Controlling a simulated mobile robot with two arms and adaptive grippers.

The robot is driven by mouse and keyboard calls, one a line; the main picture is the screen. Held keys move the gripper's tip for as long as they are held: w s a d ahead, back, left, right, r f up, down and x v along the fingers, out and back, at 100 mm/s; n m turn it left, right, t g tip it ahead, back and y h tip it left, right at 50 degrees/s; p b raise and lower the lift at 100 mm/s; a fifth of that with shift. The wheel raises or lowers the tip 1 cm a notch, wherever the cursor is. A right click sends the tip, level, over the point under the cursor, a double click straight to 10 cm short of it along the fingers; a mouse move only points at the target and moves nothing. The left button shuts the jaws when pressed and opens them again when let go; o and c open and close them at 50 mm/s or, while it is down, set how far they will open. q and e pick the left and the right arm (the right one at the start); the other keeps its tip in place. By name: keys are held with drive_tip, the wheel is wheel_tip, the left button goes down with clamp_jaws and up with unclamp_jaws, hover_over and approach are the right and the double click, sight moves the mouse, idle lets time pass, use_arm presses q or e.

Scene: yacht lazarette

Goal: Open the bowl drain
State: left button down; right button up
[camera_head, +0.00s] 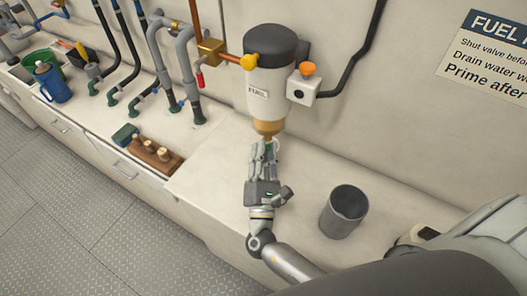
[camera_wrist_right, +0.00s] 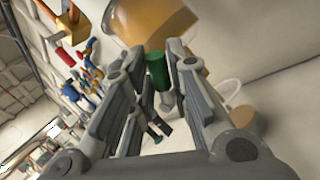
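The fuel filter (camera_head: 268,85) hangs on the wall, with a dark top, a white body labelled FUEL and an amber bowl (camera_head: 267,128) beneath. The bowl also fills the top of the right wrist view (camera_wrist_right: 165,18). A green drain knob (camera_wrist_right: 157,71) shows below the bowl, between the fingers of my right gripper (camera_wrist_right: 163,62). In the head view the right gripper (camera_head: 264,147) is right under the bowl. Its fingers stand apart around the knob; I see no clear grip. My left gripper is not in view.
A grey cup (camera_head: 344,211) stands on the bench right of my gripper. A box with an orange knob (camera_head: 307,69) sits beside the filter.

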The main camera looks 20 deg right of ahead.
clamp_jaws()
drive_tip(key=n+p, duration=0.1)
drive_tip(key=p, duration=0.1)
drive_tip(key=n+g+y+p, duration=0.1)
drive_tip(key=n+p, duration=0.1)
drive_tip(key=w+r+n+y+p, duration=0.1)
drive_tip(key=p, duration=0.1)
drive_tip(key=shift+a+n, duration=0.3)
drive_tip(key=shift+a, duration=0.05)
drive_tip(key=shift+s, duration=0.1)
drive_tip(key=o, duration=0.6)
unclamp_jaws()
drive_tip(key=shift+c, duration=0.2)
drive_tip(key=v, duration=1.2)
drive_tip(key=shift+r, duration=0.25)
